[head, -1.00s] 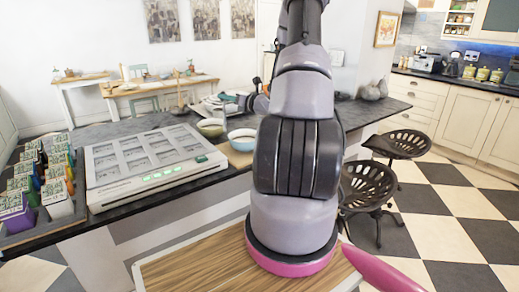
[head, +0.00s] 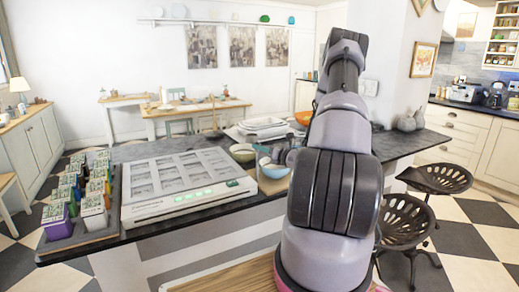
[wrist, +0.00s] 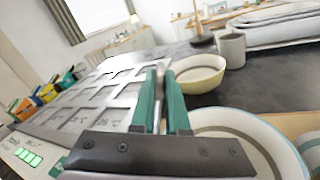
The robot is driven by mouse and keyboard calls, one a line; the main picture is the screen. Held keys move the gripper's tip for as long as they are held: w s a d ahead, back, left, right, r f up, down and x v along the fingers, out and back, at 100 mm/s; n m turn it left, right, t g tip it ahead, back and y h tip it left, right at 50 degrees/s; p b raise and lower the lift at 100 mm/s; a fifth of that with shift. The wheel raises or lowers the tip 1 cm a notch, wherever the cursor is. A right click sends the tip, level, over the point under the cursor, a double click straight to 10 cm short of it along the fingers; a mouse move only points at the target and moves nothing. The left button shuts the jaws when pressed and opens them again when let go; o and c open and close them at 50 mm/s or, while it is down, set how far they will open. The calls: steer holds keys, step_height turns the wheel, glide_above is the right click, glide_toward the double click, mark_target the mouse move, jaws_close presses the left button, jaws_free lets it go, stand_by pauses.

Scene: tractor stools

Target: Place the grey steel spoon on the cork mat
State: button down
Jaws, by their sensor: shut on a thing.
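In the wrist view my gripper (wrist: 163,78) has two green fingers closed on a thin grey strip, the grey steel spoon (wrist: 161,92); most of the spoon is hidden. It is held above the counter, between the white panel and the bowls. A tan patch, apparently the cork mat (wrist: 288,122), shows at the right behind a white, blue-rimmed bowl (wrist: 235,130). In the head view the tan mat (head: 267,187) lies by the panel's right end, partly covered by the blue bowl (head: 274,171) and my arm.
The white panel (head: 180,182) with recessed cells fills the counter's left part. A tray of coloured boxes (head: 80,200) stands at its left end. A cream bowl (wrist: 200,74) and a grey cup (wrist: 231,48) stand beyond. Black stools (head: 405,222) stand right of the counter.

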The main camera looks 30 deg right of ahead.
steer(key=shift+f, duration=0.15)
steer(key=c, duration=0.9)
jaws_free()
